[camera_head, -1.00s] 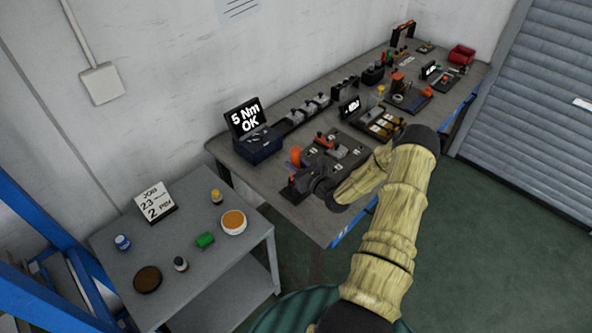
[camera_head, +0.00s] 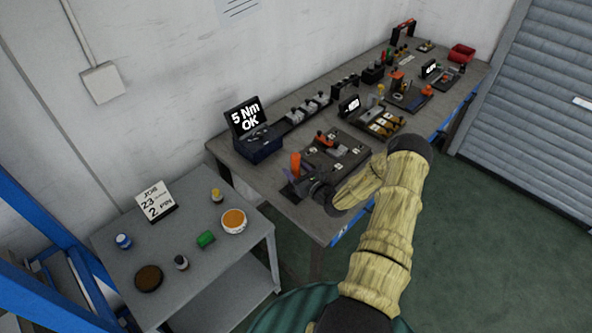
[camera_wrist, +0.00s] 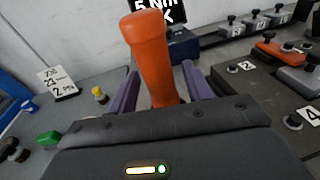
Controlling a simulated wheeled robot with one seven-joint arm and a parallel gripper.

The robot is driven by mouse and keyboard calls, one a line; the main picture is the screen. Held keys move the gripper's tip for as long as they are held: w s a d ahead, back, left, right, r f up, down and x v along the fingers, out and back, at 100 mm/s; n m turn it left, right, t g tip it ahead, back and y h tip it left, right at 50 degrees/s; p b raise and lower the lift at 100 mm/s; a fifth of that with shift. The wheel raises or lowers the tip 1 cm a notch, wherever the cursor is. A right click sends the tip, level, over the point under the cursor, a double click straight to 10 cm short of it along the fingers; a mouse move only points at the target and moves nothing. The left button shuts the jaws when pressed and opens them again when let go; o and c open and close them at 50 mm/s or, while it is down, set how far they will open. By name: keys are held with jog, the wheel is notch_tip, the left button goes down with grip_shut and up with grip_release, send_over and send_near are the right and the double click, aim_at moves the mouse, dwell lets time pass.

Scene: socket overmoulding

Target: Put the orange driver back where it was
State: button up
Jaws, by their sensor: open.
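The orange driver (camera_head: 296,163) stands upright at the near left part of the long bench (camera_head: 262,187). In the wrist view the orange driver (camera_wrist: 150,58) rises between the two purple fingers of my gripper (camera_wrist: 160,92), leaning slightly. The fingers are apart on either side of it, and I see a gap on the right side. The driver's lower end is hidden behind the gripper body. In the head view my gripper (camera_head: 298,182) is low at the bench, close to the driver.
A dark blue box with a "5 Nm OK" display (camera_head: 246,118) stands behind the driver. A dark plate with numbered fixtures (camera_head: 350,160) lies to the right. A grey side table (camera_head: 190,265) with small pots and a job card (camera_head: 154,202) is at the left.

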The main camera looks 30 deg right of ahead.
jog(key=shift+r, duration=0.15)
jog(key=shift+s, duration=0.3)
jog(key=b+v, duration=0.3)
jog(key=v, duration=0.8)
jog(key=shift+s, duration=0.25)
